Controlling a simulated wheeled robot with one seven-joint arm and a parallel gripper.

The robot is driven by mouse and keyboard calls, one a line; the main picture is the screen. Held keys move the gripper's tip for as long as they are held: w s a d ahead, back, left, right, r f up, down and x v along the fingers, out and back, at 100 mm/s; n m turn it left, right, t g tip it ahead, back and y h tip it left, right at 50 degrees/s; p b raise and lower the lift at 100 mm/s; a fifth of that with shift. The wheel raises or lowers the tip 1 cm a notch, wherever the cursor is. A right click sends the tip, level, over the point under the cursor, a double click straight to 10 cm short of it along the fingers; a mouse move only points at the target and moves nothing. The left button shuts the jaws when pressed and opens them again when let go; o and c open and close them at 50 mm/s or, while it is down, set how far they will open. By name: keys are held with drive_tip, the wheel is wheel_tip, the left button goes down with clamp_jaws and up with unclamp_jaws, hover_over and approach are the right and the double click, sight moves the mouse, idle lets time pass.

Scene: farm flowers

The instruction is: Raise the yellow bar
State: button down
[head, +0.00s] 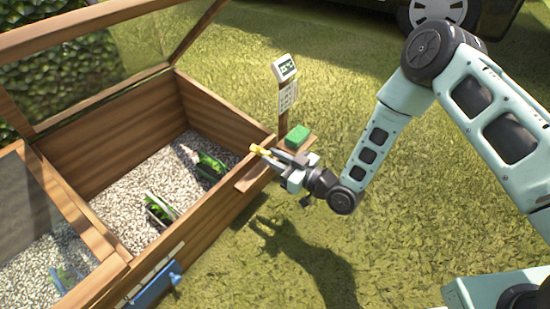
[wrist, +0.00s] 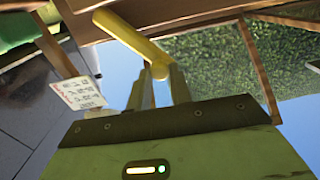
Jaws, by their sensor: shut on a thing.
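The yellow bar (head: 258,149) is a short rod at the right rim of the wooden box in the head view. My gripper (head: 271,154) reaches in from the right and is shut on the bar. In the wrist view the bar (wrist: 130,40) runs diagonally from upper left down to between my gripper's fingers (wrist: 160,72), which hold its lower end. Its far end shows against a wooden rail, and I cannot tell whether it touches it.
The wooden box (head: 215,205) holds pale gravel and green packets (head: 160,210); its glazed lid (head: 90,30) stands raised. A green block (head: 297,137) sits on a side shelf beside a post with a display (head: 285,68). A blue handle (head: 155,287) is in front. Grass at right is open.

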drive_tip(key=shift+w+d+r+m+p, duration=0.25)
drive_tip(key=shift+w+d+m+p, duration=0.45)
drive_tip(key=shift+m, duration=0.55)
drive_tip(key=shift+w+d+r+m+p, duration=0.4)
drive_tip(key=shift+w+m+p, duration=0.3)
drive_tip(key=shift+m+p, duration=0.45)
drive_tip(key=shift+w+d+r+m+p, duration=0.15)
drive_tip(key=shift+w+d+m+p, duration=0.5)
drive_tip(key=shift+m, duration=0.75)
drive_tip(key=shift+w, duration=0.1)
drive_tip(key=c, duration=1.3)
unclamp_jaws()
